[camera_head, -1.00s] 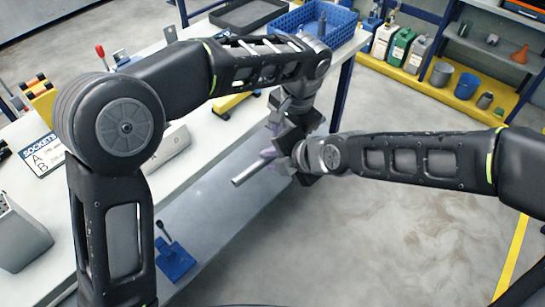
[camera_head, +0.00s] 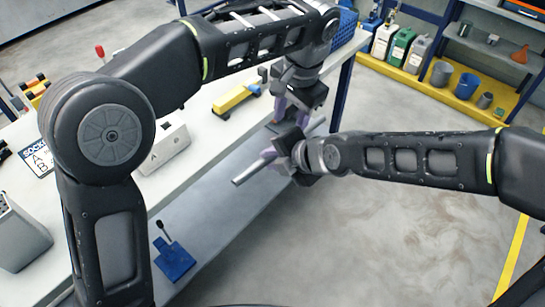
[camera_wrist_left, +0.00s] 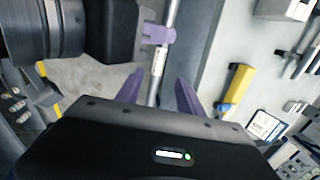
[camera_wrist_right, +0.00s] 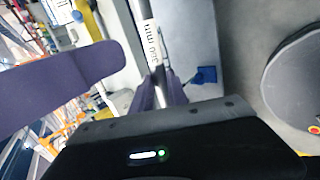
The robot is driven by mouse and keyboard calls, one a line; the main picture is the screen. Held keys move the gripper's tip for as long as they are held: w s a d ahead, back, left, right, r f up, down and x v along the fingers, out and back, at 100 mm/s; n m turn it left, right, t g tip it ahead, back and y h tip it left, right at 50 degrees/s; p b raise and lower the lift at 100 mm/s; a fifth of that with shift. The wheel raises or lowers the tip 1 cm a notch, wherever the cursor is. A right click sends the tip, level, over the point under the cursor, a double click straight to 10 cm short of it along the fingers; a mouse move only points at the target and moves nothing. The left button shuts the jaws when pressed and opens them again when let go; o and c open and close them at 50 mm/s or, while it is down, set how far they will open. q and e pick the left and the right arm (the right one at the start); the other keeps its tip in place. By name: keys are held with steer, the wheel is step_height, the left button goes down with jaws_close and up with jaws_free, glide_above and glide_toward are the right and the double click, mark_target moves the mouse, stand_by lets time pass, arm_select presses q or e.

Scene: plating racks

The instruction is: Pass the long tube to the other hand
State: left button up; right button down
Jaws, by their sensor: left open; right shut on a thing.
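In the right wrist view the tube (camera_wrist_right: 152,42), with a printed label, runs up from between the right fingers (camera_wrist_right: 158,92). My left gripper (camera_head: 284,110) is open and empty, beyond the right gripper near the tube's far end. In the left wrist view the tube (camera_wrist_left: 157,62) passes between the spread left fingers (camera_wrist_left: 158,90) in the picture; I cannot tell its depth. The left arm hides part of the bench.
A blue fixture (camera_head: 175,262) lies lower down.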

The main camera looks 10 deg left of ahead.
arm_select(q)
steer(key=s+a+f+m+t+h, duration=0.1)
steer(key=s+a+f+m+h, duration=0.15)
steer(key=s+a, duration=0.65)
steer(key=s+a+f+m+h, duration=0.1)
steer(key=s+a+f+h, duration=0.2)
steer(key=a, duration=1)
steer(key=s+d+f+n+g+y, duration=0.1)
steer(key=s+d+f+n, duration=0.1)
steer(key=d+f, duration=0.45)
steer(key=s+d+f+n+g, duration=0.2)
steer(key=d+f+n, duration=0.1)
steer(key=f, duration=0.7)
steer(key=s+d+f+n+g+h, duration=0.1)
steer(key=s+d+f+n, duration=0.4)
steer(key=d, duration=0.3)
steer(key=s+d+f+n+g+h, duration=0.1)
steer(key=s+d+f+n, duration=0.2)
steer(key=s+d+f, duration=0.35)
steer(key=w+a+f+t, duration=0.3)
steer(key=w+a+f, duration=0.1)
steer(key=a+f, duration=0.3)
steer(key=shift+a+f+t+y, duration=0.15)
steer(key=shift+t+y, duration=0.15)
steer(key=shift+y, duration=0.15)
